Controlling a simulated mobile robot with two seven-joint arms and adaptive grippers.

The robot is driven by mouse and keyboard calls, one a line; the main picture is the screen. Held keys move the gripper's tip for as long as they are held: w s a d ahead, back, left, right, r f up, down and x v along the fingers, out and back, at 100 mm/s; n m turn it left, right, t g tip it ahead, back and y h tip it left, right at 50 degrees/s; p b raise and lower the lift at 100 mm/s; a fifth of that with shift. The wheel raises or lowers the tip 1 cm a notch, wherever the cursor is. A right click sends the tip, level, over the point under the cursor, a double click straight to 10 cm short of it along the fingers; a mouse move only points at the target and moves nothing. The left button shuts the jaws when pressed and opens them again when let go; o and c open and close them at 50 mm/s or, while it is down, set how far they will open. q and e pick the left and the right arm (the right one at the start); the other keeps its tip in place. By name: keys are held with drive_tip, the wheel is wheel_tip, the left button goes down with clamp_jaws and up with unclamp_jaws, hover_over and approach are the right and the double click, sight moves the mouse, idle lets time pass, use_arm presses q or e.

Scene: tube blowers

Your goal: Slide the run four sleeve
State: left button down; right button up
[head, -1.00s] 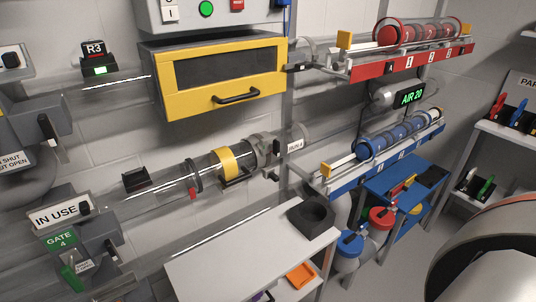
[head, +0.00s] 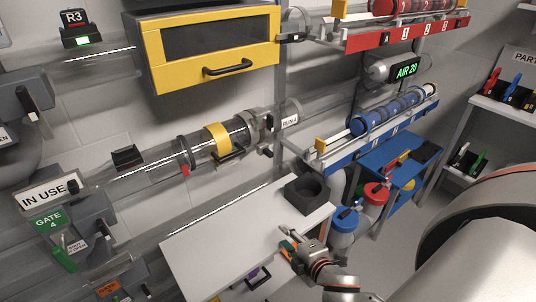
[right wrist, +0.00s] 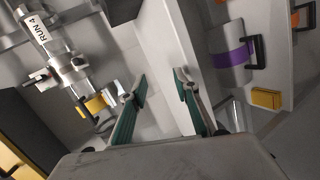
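The run four tube (head: 160,165) is clear and runs along the wall, with a RUN 4 label (head: 290,121) at its right end. A yellow sleeve (head: 217,139) with a dark handle (head: 230,157) sits around it, left of the grey end fitting. In the right wrist view the yellow sleeve (right wrist: 94,106) shows at left, near the RUN 4 label (right wrist: 46,42). My right gripper (head: 289,242) is by the front edge of the white bench, below and right of the sleeve, apart from it. Its fingers (right wrist: 157,82) are open and empty. My left gripper is not in view.
The white bench (head: 225,245) lies below the tube, with a black holder (head: 308,193) at its right end. A yellow cabinet (head: 213,52) hangs above the tube. A rack of blue carriers (head: 385,120) stands to the right. Gate 4 (head: 60,235) is at left.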

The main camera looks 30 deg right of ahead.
drive_tip(key=w+d+r+n+t, duration=0.3)
drive_tip(key=w+d+r+n, duration=0.3)
drive_tip(key=w+r+n, duration=0.4)
drive_tip(key=n+t+y+b, duration=0.1)
drive_tip(key=n+t+y, duration=0.15)
drive_tip(key=n, duration=0.95)
approach(272, 155)
drive_tip(key=w, duration=0.3)
drive_tip(key=shift+w+r+g+y, duration=0.25)
drive_tip(key=shift+w+r+g, duration=0.15)
drive_tip(key=shift+w, duration=0.2)
drive_tip(key=shift+m, duration=0.3)
drive_tip(key=shift+w+a, duration=0.15)
drive_tip(key=shift+w, duration=1.5)
drive_tip(key=shift+w+a, duration=0.2)
drive_tip(key=shift+w, duration=1.5)
drive_tip(key=shift+c, duration=0.5)
clamp_jaws()
